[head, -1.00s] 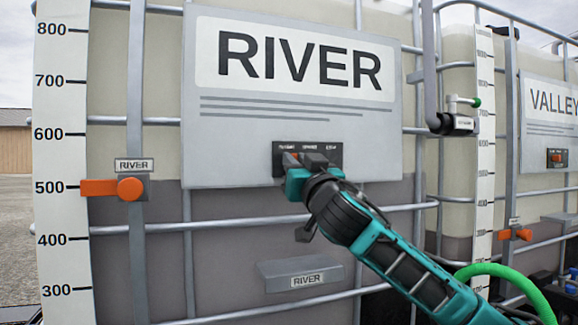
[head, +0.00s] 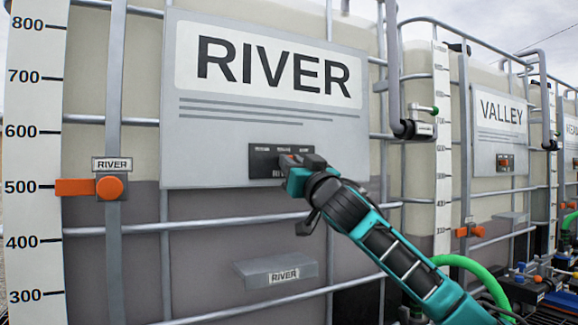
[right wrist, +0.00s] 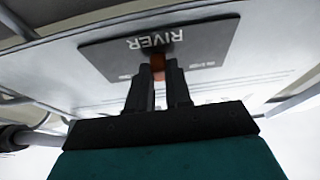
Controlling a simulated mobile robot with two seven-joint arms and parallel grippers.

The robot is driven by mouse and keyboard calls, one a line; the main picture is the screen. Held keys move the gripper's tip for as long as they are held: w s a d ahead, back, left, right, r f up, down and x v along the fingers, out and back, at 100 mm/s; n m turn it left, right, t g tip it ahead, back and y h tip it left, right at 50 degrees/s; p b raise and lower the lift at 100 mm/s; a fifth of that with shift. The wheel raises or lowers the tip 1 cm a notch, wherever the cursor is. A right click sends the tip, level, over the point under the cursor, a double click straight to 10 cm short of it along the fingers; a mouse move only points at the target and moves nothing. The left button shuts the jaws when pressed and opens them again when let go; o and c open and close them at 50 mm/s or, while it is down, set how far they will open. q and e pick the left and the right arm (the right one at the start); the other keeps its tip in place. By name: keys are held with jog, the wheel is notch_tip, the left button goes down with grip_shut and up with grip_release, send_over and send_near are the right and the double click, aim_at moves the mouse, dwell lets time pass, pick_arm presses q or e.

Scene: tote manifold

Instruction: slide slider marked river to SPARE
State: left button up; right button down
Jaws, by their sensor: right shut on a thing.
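The slider plate (head: 262,171) is a small dark panel low on the grey RIVER sign. Three tiny labels run along its top edge, too small to read in the head view. The orange slider knob (head: 291,158) sits near the middle of the plate. My right gripper (head: 303,161) is shut on this knob, and its fingers hide part of it and of the plate's right side. In the right wrist view the plate (right wrist: 105,58) appears upside down with RIVER on it, and the knob (right wrist: 158,66) shows between the fingertips (right wrist: 158,72). My left gripper is not in view.
The RIVER tank has a metal cage with bars (head: 225,225). An orange level marker (head: 110,187) is at left, and a grey RIVER block (head: 275,271) is below the plate. A valve (head: 415,129) and green hose (head: 460,263) are at right. The VALLEY tank stands beyond.

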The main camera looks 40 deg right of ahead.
jog(key=c, duration=1)
grip_release()
jog(key=shift+c, duration=0.2)
pick_arm(q)
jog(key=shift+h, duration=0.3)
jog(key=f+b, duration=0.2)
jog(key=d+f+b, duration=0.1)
jog(key=b, duration=0.2)
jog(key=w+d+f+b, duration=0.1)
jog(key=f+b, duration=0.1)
jog(key=b, duration=0.1)
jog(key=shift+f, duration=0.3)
pick_arm(e)
jog(key=v, duration=1.3)
jog(key=shift+r, duration=0.1)
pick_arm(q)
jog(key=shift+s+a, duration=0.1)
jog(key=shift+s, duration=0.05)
